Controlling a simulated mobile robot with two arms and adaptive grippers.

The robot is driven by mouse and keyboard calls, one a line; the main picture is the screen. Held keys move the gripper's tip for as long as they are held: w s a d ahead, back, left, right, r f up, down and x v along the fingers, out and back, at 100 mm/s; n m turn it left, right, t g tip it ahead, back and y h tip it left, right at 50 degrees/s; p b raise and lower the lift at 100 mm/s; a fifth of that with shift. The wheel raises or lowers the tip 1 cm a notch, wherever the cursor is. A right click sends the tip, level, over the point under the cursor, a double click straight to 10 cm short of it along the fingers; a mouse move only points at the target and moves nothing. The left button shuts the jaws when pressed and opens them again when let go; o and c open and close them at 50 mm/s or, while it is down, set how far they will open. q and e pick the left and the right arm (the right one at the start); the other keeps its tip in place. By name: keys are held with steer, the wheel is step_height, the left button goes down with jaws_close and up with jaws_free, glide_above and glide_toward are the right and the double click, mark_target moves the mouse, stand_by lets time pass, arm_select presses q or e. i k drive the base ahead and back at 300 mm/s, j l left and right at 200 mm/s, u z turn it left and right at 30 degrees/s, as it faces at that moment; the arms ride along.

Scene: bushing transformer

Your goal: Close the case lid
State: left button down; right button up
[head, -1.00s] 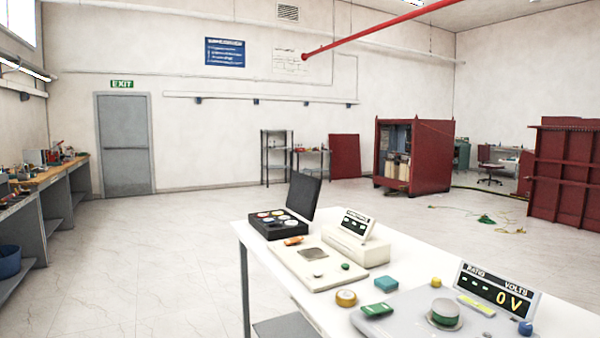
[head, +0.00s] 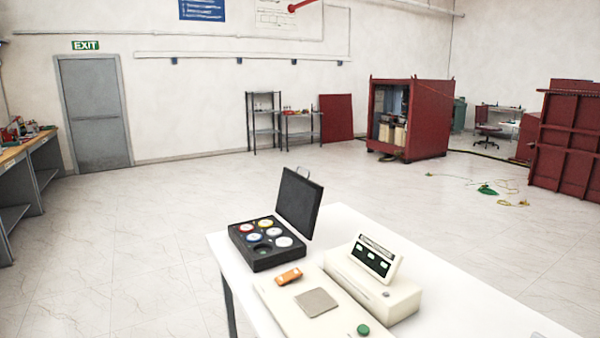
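The case (head: 266,258) is a small black box near the far left end of the white table. Its lid (head: 298,203) stands open, roughly upright and tilted back a little, with a handle at its top edge. Inside the case sit several round discs with white, yellow, red and blue colouring. One round slot at the front looks dark and empty. Neither of my grippers shows in the head view.
The white table (head: 350,225) also holds a cream scale-like device with a grey plate (head: 316,302), an orange item (head: 289,277) and a cream display unit (head: 372,280). Open floor lies left of and behind the table. A red cabinet (head: 427,120) stands farther back.

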mark_target(299, 198)
steer(key=i+j+z, duration=0.1)
steer(key=z, duration=0.4)
steer(key=i+j+z, duration=0.1)
steer(key=z, duration=0.35)
steer(key=j+z, duration=0.2)
steer(key=z, duration=0.3)
steer(key=i+j, duration=0.05)
